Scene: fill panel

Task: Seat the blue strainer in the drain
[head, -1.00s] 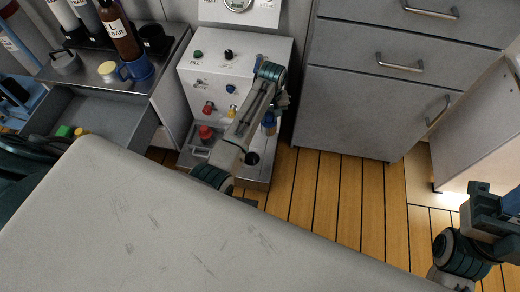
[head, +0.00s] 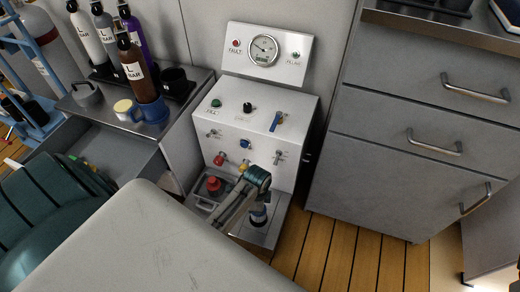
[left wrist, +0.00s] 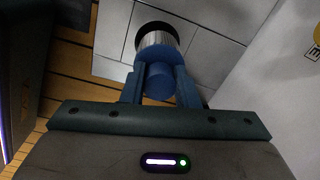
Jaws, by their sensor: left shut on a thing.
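The blue strainer (left wrist: 159,82) is between the fingers of my left gripper (left wrist: 160,76) in the left wrist view. Its shiny metal cylinder (left wrist: 157,40) points away from the gripper. A dark round area borders the cylinder's far end; I cannot tell whether the strainer is above the drain or partly in it. In the head view the strainer (head: 258,214) is below my left wrist, over the panel's low front shelf. The drain hole there is hidden by the strainer and arm. My right gripper is out of view.
The fill panel (head: 262,125) has knobs, switches and a gauge (head: 263,50). A red-topped item (head: 214,186) stands left of the strainer. An open drawer (head: 120,155), bottles and a blue mug (head: 150,112) are left; grey drawers (head: 415,130) are right.

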